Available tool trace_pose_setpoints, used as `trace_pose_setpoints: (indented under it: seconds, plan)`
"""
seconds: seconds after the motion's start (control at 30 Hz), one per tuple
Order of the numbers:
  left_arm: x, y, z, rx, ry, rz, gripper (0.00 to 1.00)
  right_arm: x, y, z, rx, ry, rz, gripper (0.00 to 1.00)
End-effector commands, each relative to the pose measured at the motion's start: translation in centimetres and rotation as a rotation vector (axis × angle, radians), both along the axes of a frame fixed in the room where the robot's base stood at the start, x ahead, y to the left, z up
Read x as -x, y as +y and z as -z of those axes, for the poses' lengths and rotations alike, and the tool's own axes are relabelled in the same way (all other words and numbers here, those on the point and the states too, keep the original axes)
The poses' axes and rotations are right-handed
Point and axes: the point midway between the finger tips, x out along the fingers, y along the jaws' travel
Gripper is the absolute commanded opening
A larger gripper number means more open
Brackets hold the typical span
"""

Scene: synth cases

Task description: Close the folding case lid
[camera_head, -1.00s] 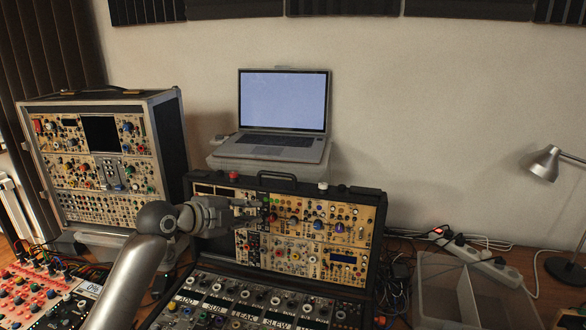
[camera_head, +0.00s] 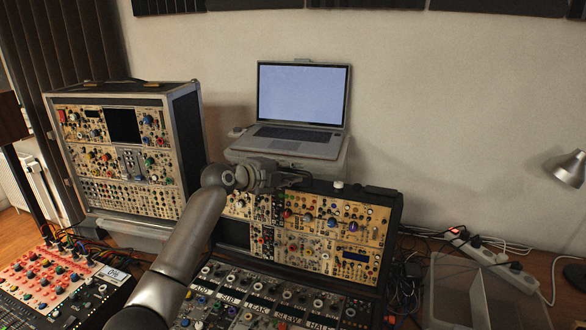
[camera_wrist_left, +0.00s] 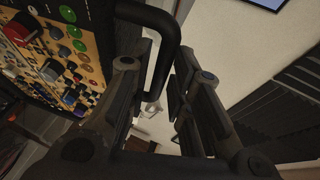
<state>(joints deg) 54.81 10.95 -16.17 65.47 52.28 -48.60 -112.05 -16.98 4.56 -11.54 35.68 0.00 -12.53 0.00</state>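The folding case's lid (camera_head: 345,222) stands open, tilted up behind its base (camera_head: 265,299), with rows of knobs and a black top edge. My left gripper (camera_head: 291,178) is at the lid's top left edge, by the black handle, which it partly hides. In the left wrist view the handle (camera_wrist_left: 167,46) is a black loop reaching between the two spread fingers (camera_wrist_left: 158,85). The lid's panel (camera_wrist_left: 65,55) lies to the left there. The left gripper looks open; I cannot tell whether a finger touches the handle. My right gripper is not in view.
A laptop (camera_head: 302,100) sits on a stand (camera_head: 338,160) close behind the lid. Another upright case (camera_head: 183,130) stands to the left. A red-knobbed mixer (camera_head: 40,280) is at front left, an empty grey bin (camera_head: 440,300) at right, with cables and a lamp (camera_head: 569,168) beyond.

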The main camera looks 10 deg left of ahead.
Motion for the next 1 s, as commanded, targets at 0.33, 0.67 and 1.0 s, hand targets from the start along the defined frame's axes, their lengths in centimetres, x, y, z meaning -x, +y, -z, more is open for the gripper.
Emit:
trace_pose_setpoints:
  seconds: [0.33, 0.67, 1.0]
  plan:
    - [-0.98, -0.73, 0.45, 0.000, 0.001, 0.000, 0.20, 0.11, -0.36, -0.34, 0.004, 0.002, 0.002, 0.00]
    - [-0.96, -0.73, 0.45, 0.000, 0.001, 0.000, 0.01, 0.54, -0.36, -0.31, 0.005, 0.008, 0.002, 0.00]
    - [-0.93, -0.71, 0.53, 0.000, 0.002, 0.000, 0.00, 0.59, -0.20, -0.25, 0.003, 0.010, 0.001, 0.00]
